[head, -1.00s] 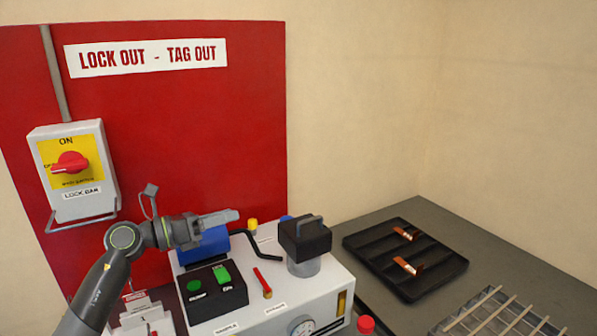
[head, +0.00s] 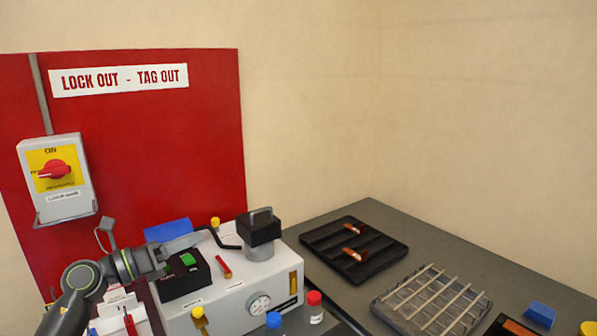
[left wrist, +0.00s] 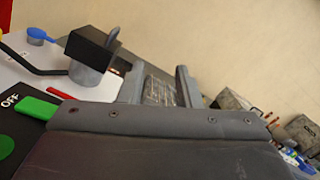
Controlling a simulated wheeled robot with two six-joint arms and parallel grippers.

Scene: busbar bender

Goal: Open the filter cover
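The likely filter cover is a black block with a grey handle (head: 260,230) on a grey cylinder at the back right of the white machine (head: 235,285). It sits upright and looks closed. It also shows at the upper left of the left wrist view (left wrist: 91,47). My left gripper (head: 200,238) points right over the machine's black switch box, left of the cover and apart from it. In the left wrist view its two fingers (left wrist: 160,75) stand apart with nothing gripped between them. My right gripper is in neither view.
A red lever (head: 224,268) and a bent black rod (head: 222,240) lie between gripper and cover. Red-capped (head: 314,299) and blue-capped (head: 274,320) bottles stand at the front. A black tray (head: 335,265) and a wire rack (head: 430,302) are on the grey table.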

